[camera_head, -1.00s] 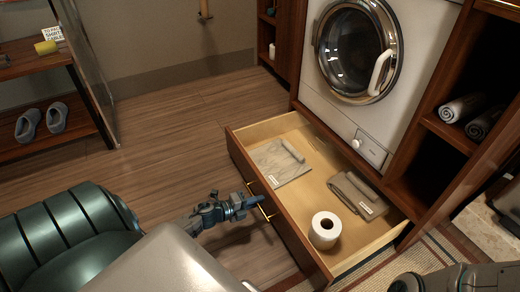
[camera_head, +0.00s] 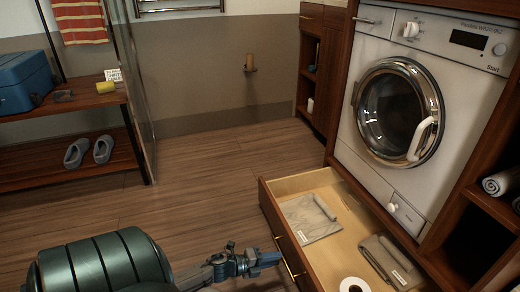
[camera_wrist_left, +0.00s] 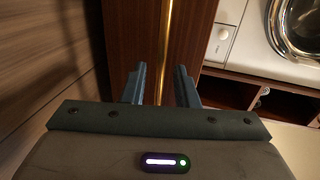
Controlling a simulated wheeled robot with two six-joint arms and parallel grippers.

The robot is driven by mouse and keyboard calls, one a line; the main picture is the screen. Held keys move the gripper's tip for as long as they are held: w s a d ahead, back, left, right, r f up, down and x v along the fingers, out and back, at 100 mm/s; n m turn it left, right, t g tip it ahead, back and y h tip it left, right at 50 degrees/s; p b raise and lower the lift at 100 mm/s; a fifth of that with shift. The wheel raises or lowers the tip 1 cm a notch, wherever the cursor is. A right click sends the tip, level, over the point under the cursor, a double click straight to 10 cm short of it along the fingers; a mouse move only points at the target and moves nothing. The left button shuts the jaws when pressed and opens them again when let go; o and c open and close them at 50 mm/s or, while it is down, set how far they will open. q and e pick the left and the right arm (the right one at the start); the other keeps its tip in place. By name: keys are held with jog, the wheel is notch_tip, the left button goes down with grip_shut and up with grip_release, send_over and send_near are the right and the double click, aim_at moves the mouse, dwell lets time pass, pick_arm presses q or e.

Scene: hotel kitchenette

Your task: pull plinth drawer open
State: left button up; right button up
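The plinth drawer (camera_head: 272,218) under the washing machine stands pulled out, with its pale wooden inside showing. Its front carries a thin brass bar handle (camera_head: 288,266), which also shows in the left wrist view (camera_wrist_left: 166,45). My left gripper (camera_head: 278,259) is just in front of the drawer front, beside the handle. In the left wrist view its two fingers (camera_wrist_left: 160,86) are apart, with the handle bar showing in the gap and clear space beside it. Whether a finger touches the bar cannot be told. My right gripper is out of view.
In the drawer lie a grey flat cloth item (camera_head: 308,220), a folded grey towel (camera_head: 382,262) and a toilet roll (camera_head: 354,285). The washing machine (camera_head: 360,40) stands above. A shoe rack (camera_head: 60,165) is at the left. The wooden floor between is clear.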

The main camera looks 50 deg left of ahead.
pick_arm(q)
jog(key=p+v, duration=0.2)
jog(key=v, duration=0.5)
dwell(0.4)
